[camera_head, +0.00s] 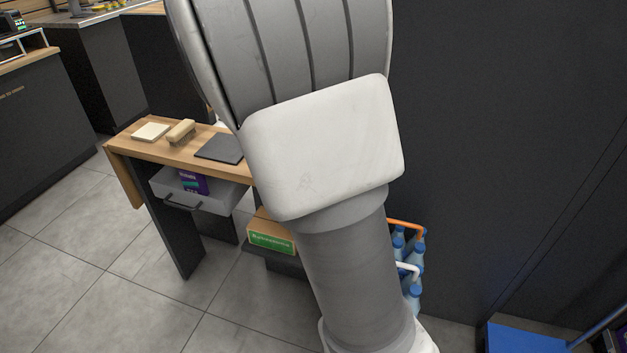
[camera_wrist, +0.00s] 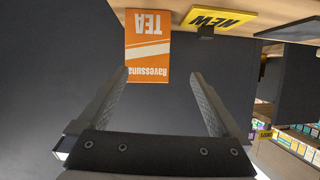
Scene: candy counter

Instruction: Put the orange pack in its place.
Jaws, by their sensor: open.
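The orange pack (camera_wrist: 147,48), with white "TEA" lettering, shows upside down at the upper middle of the wrist view. It is a flat-faced box beyond my fingertips, against a dark background. My gripper (camera_wrist: 160,75) is open with nothing between its fingers. The pack lines up with the left part of the gap, close to the left fingertip. I cannot tell how far ahead it is. The head view does not show the pack or the gripper; my arm fills its middle.
A yellow "NEW" sign (camera_wrist: 222,20) is right of the pack. In the head view, a wooden bench (camera_head: 120,142) holds a brush (camera_head: 181,132) and a dark pad (camera_head: 220,148). Its open drawer (camera_head: 205,200) holds a purple box (camera_head: 193,183). A green-labelled box (camera_head: 270,237) sits below.

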